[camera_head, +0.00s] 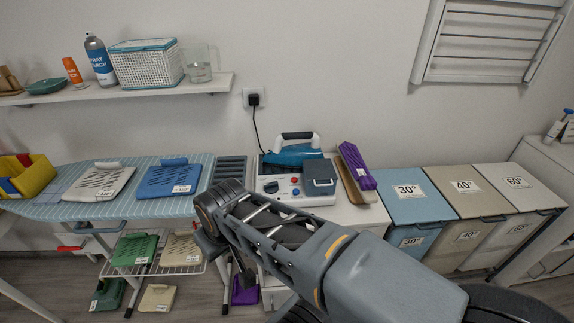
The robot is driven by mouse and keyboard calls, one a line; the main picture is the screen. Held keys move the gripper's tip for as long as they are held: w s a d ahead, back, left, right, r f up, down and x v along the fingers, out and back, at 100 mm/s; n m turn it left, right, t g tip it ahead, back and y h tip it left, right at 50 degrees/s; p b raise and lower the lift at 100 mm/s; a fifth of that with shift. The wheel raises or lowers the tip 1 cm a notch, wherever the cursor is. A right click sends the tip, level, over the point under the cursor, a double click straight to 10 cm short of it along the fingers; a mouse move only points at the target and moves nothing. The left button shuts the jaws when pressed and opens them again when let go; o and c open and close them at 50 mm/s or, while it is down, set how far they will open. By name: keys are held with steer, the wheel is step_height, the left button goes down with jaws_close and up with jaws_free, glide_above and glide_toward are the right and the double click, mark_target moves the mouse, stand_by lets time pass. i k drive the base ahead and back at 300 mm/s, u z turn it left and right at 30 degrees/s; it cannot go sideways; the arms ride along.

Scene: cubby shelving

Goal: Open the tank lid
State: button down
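A steam iron station (270,186) with a white and grey base stands on a white cabinet in the middle. A dark grey, flat tank lid (319,178) lies on the right of the base and looks shut. Red and dark controls show to its left. My arm reaches in from the lower right and partly covers the cabinet front. My gripper (226,258) is at the arm's far end, left of and lower in the picture than the station, apart from the lid. Its fingers are mostly hidden behind the wrist.
A striped ironing board (140,205) with folded cloths lies left. A purple rolled cloth (357,166) and a wooden board (352,180) lie right beside the station. Labelled laundry bins (408,205) stand further right. A shelf (120,93) hangs above left; a cord runs to the wall socket.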

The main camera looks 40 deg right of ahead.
mark_target(316, 170)
steer(key=z, duration=2.9)
steer(key=k, duration=0.45)
steer(key=u, duration=1.35)
